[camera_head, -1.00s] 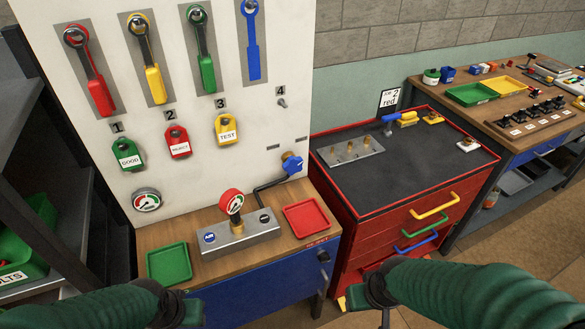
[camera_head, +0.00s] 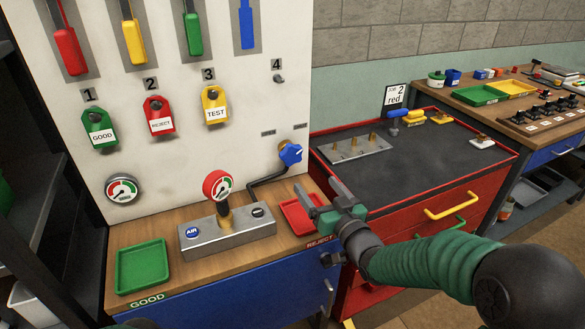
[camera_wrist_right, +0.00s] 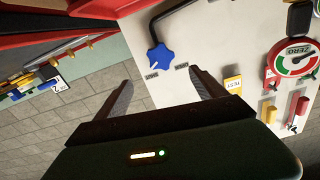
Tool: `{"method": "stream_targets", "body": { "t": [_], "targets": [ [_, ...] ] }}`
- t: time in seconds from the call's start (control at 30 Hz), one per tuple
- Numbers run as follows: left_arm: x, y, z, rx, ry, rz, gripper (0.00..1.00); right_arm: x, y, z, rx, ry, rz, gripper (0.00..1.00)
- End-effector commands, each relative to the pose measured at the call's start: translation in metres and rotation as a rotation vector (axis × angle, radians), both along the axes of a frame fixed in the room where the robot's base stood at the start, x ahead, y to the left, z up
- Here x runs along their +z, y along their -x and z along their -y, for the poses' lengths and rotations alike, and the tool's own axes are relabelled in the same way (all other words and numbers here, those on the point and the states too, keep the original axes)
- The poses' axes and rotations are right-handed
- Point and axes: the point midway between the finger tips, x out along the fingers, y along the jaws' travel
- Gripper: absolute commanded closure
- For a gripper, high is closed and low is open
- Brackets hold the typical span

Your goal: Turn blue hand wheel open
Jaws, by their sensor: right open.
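The blue hand wheel (camera_head: 290,154) sits on the right side of the white panel, at the end of a black pipe. It also shows in the right wrist view (camera_wrist_right: 160,57), beyond my fingers and between their lines. My right gripper (camera_head: 318,205) is open and empty, below and a little right of the wheel, apart from it. It hangs in front of the red tray and partly hides it. In the right wrist view, the two fingers stand apart with nothing between them. My left gripper is out of view; only a bit of my left arm shows at the bottom edge.
A gauge block (camera_head: 228,229) stands on the wooden bench, between a green tray (camera_head: 143,268) and the red tray (camera_head: 291,219). A red tool cabinet (camera_head: 489,190) with a dark top is at right. The air before the wheel looks clear.

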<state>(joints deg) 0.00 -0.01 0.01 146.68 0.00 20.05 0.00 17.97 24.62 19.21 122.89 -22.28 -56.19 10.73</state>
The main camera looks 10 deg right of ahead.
Motion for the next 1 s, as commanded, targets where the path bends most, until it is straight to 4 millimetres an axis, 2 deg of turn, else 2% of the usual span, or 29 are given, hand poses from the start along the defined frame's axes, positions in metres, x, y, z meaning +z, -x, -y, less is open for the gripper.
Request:
{"method": "stream_targets", "body": {
  "t": [0.5, 0.6, 0.8, 1.0],
  "targets": [
    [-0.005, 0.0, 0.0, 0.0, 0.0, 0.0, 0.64, -0.001, -0.119, -0.039, 0.0, 0.001, -0.005, 0.19],
    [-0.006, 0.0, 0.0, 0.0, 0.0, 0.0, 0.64, 0.0, -0.136, -0.045, 0.0, 0.002, -0.005, 0.19],
    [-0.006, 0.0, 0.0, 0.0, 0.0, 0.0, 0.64, 0.001, -0.152, -0.05, -0.001, 0.002, -0.006, 0.19],
    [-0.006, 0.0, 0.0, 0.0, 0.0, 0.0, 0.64, 0.001, -0.152, -0.05, -0.001, 0.003, -0.006, 0.19]
  ]
}}
